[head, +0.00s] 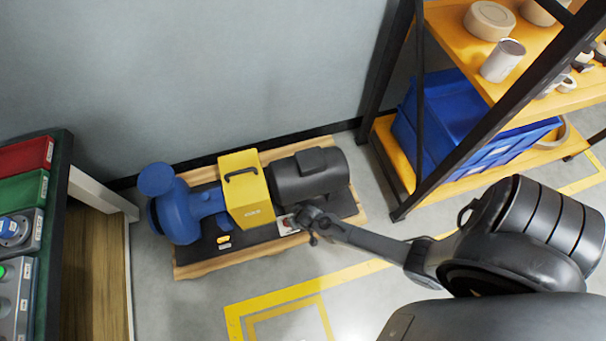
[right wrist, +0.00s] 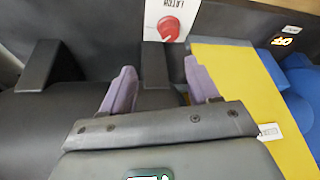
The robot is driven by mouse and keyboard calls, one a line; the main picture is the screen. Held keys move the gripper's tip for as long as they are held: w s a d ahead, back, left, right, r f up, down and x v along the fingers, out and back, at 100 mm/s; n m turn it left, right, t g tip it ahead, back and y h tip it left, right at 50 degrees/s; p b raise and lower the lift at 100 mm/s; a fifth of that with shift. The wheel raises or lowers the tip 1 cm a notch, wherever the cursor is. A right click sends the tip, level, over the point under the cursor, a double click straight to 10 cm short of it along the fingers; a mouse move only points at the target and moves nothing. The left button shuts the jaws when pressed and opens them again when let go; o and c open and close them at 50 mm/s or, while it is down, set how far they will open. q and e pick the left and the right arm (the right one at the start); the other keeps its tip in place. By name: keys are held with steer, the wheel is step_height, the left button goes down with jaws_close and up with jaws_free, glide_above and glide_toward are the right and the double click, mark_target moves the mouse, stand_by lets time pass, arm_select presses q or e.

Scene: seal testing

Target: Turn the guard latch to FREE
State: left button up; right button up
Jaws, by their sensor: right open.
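The guard latch is a round red knob (right wrist: 168,28) on a white plate marked LATCH, at the top of the right wrist view. In the head view its plate (head: 287,225) lies on the dark base in front of the yellow guard (head: 245,190), partly covered by my gripper. I cannot read the knob's setting. My right gripper (head: 305,216) is beside the plate; in the right wrist view its two purple fingers (right wrist: 159,68) are apart, with the knob beyond their tips and nothing held. A dark upright piece shows between the fingers. My left gripper is not in view.
A blue pump (head: 180,215) and a black motor (head: 310,175) flank the guard on a wooden pallet (head: 195,268). A shelf (head: 385,150) with a blue crate (head: 445,110) stands to the right. A control bench (head: 65,200) is at left. The floor in front is clear.

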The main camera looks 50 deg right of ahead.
steer(key=f+b, duration=0.1)
steer(key=w+a+f+b, duration=0.1)
steer(key=f, duration=0.1)
steer(key=a+f+b, duration=0.1)
steer(key=f, duration=0.1)
steer(key=shift+w+a, duration=0.1)
steer(key=shift+w, duration=0.05)
steer(key=f+b, duration=0.1)
steer(key=w+f+b, duration=0.1)
steer(key=d+f+b, duration=0.1)
steer(key=shift+w+d, duration=0.1)
steer(key=shift+w, duration=0.15)
steer(key=shift+w+f+b, duration=0.15)
steer(key=shift+f+b, duration=0.25)
steer(key=shift+b, duration=0.05)
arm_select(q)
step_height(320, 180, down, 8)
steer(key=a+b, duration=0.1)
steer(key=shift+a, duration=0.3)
arm_select(e)
steer(key=shift+w+f, duration=0.35)
steer(key=shift+f, duration=0.25)
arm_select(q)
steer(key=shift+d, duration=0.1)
arm_select(e)
steer(key=c, duration=1)
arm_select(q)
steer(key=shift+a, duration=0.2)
